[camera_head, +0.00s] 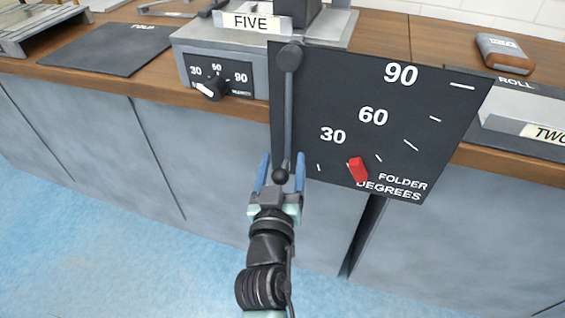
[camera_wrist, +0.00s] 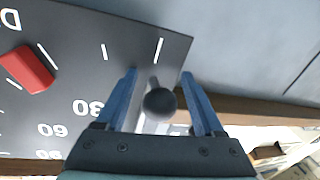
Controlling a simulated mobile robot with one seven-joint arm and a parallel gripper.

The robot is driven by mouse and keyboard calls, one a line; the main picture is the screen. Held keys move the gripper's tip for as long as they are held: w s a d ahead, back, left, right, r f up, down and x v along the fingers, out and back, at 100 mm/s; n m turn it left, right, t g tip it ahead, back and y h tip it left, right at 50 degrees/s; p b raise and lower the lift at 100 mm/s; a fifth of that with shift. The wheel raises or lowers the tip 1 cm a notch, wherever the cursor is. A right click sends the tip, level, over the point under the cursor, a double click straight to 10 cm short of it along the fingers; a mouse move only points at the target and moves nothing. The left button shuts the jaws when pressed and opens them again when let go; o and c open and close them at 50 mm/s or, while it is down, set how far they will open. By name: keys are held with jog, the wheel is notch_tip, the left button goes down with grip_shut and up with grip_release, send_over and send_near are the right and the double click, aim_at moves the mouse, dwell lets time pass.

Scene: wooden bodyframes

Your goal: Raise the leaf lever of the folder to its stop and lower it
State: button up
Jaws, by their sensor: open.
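The leaf lever (camera_head: 288,110) is a grey rod that hangs nearly straight down along the left side of the dark folder degree board (camera_head: 300,85). Its upper end is a dark round hub (camera_head: 290,56); its lower end is a dark ball knob (camera_head: 280,176). My gripper (camera_head: 282,163) is open, with one blue finger on each side of the knob. In the wrist view the knob (camera_wrist: 160,103) sits between the open fingers (camera_wrist: 158,75), with gaps showing on both sides. A red pointer (camera_head: 358,169) stands low on the board, below the 30 mark.
A small angle dial (camera_head: 232,88) with a white-tipped knob is on the machine labelled FIVE (camera_head: 250,22). A dark FOLD mat (camera_head: 100,48) lies on the wooden bench at left. A ROLL station (camera_head: 520,115) and a brown block (camera_head: 503,53) are at right. Grey cabinet fronts (camera_head: 90,150) stand below.

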grip_shut()
dwell(1.3)
